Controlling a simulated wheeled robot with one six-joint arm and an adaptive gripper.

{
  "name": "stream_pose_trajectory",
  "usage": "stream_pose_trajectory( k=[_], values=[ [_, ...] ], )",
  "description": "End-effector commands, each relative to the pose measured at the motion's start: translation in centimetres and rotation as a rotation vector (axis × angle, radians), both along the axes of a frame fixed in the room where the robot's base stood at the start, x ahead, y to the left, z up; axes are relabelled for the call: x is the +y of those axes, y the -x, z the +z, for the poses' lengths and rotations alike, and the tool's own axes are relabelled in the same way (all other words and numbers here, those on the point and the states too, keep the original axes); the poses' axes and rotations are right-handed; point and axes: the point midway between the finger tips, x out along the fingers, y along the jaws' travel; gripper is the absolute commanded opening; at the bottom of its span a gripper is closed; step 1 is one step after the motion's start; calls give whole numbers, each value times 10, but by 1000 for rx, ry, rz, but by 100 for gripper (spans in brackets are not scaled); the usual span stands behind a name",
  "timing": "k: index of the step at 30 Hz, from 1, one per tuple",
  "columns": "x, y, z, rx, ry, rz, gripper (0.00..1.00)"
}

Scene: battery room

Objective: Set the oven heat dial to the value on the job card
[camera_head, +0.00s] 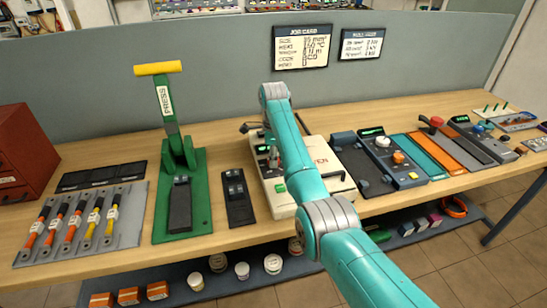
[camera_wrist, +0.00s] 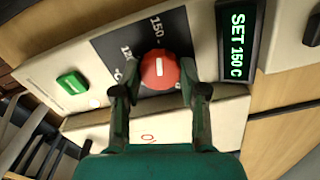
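The cream oven (camera_head: 283,198) stands on the bench, partly hidden behind my arm in the head view. Its round red heat dial (camera_wrist: 160,69) has a white mark that points up toward the printed 150. The green display (camera_wrist: 238,42) beside it reads SET 150 C. My gripper (camera_wrist: 160,78) has one finger on each side of the dial, and the fingertips appear to press on it. The job card (camera_head: 302,47) hangs on the grey partition; its heat line seems to end in 50 °C, but the first digit is unclear.
A green button (camera_wrist: 73,82) is on the oven panel. A green press (camera_head: 180,190) with a yellow handle stands left of the oven, and a blue-grey unit (camera_head: 400,165) with dials stands right. A second card (camera_head: 361,44) hangs beside the job card.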

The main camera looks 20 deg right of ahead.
Motion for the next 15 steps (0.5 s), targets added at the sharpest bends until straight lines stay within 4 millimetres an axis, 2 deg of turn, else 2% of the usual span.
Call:
stream_pose_trajectory(
  k=[1, 3, 11, 15],
  values=[
    [0, 0, 0, 0, 0, 0, 55],
    [0, 0, 0, 0, 0, 0, 67],
    [0, 0, 0, 0, 0, 1, 67],
    [0, -1, 8, -1, 0, 1, 67]
  ],
)
